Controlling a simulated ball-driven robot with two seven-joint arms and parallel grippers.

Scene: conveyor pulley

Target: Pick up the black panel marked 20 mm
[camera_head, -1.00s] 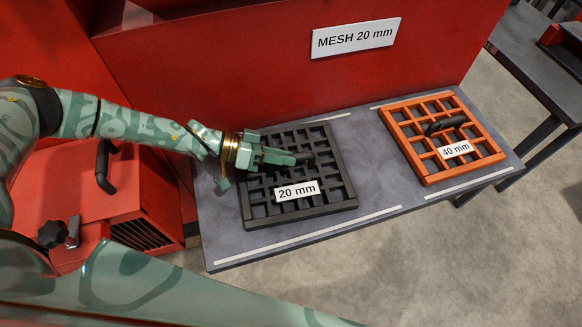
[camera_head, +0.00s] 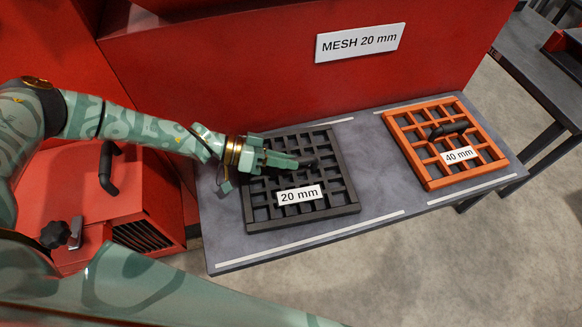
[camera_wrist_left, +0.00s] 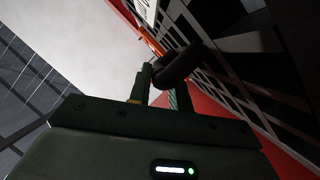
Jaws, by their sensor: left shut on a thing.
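The black panel (camera_head: 262,214) marked 20 mm is a square grid lying flat on the grey table, with a white label (camera_head: 299,194) on its front part. A dark handle (camera_head: 308,162) stands on it. My left gripper (camera_head: 297,162) reaches over the panel from the left and is shut on that handle. In the left wrist view the fingers (camera_wrist_left: 158,88) close around the dark handle (camera_wrist_left: 180,64), with the black grid (camera_wrist_left: 245,75) beside it. The gripper covers part of the panel's far left side. My right gripper is not in view.
An orange panel (camera_head: 425,174) marked 40 mm lies to the right on the same table (camera_head: 385,190). A red wall with a "MESH 20 mm" sign (camera_head: 360,42) stands behind. A red housing with a handle (camera_head: 105,168) is at left. Bare table separates the panels.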

